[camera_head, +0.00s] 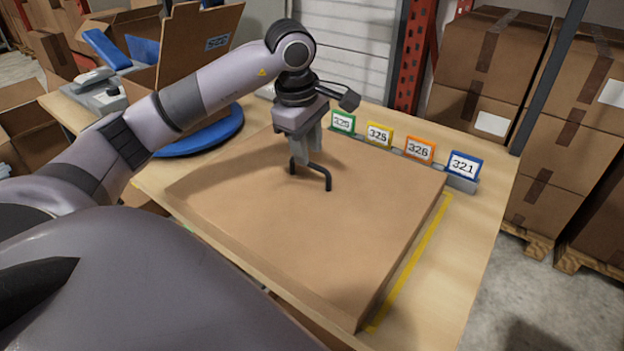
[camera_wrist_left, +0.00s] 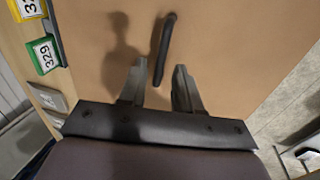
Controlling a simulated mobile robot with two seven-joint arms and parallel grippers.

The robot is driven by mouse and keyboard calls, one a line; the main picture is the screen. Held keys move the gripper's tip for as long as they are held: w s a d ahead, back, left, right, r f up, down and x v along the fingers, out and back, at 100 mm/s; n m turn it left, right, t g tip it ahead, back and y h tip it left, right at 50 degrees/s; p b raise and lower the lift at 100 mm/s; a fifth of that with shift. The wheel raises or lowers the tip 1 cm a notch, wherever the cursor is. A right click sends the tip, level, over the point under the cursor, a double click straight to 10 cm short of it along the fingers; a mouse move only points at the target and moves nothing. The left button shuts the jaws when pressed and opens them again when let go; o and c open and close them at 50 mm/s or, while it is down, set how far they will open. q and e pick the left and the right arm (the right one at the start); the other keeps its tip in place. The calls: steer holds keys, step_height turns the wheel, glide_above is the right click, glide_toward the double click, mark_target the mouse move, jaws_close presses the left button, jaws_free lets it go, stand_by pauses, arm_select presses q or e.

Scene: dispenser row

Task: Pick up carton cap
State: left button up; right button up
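The carton cap (camera_head: 265,225) is a wide, flat brown cardboard lid lying on the wooden table. A black bent handle (camera_head: 327,178) stands up from its top; it also shows in the left wrist view (camera_wrist_left: 163,45). My left gripper (camera_head: 303,160) points down over the cap at the handle. In the left wrist view, its two grey fingers (camera_wrist_left: 160,72) are spread apart, with the near end of the handle showing between them. I cannot tell whether the fingers touch the handle. My right gripper is in neither view.
Several numbered cards (camera_head: 379,135) stand in a row along the cap's far edge. Yellow tape (camera_head: 412,262) marks the table at right. A blue round disc (camera_head: 205,135) and an open carton (camera_head: 200,45) are behind my left arm. Stacked boxes (camera_head: 488,60) stand beyond the table.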

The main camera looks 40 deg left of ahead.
mark_target(310, 182)
arm_select(q)
steer(key=f, duration=0.5)
steer(key=shift+w+a, duration=0.3)
steer(key=shift+w, duration=0.1)
jaws_close()
steer(key=shift+r, duration=0.15)
stand_by(0.8)
